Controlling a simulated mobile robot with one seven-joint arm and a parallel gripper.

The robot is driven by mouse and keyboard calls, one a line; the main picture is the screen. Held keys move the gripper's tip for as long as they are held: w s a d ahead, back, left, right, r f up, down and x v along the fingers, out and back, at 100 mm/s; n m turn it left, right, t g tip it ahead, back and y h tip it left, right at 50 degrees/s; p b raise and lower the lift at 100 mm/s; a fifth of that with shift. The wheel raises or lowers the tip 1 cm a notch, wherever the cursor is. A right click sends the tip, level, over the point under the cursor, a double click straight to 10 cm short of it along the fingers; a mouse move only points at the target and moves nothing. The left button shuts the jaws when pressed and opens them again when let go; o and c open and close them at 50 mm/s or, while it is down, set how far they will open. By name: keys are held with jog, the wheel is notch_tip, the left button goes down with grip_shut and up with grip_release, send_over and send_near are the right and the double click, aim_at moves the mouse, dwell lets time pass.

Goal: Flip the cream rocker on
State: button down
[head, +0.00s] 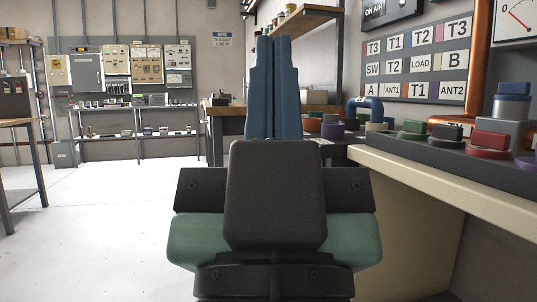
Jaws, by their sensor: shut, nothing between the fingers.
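My gripper (273,42) stands upright in the middle of the head view. Its two blue fingers are together, with nothing between them. A row of coloured controls, round bases with blocks on top, sits on the dark console strip (425,143) to the right. A small cream piece (377,127) shows among them, right of my fingers and apart from them. It is too small to tell whether it is the cream rocker or which way it is tipped. My gripper hides part of the console's far end.
A red control (490,142) and a green control (411,129) stand on the console. A cream ledge (440,178) runs along its front. A copper pipe (479,60) and a label board (418,65) are behind. The floor (95,225) at left is clear.

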notch_tip(320, 180, up, 18)
jog(key=p, duration=1.5)
jog(key=shift+f, duration=0.15)
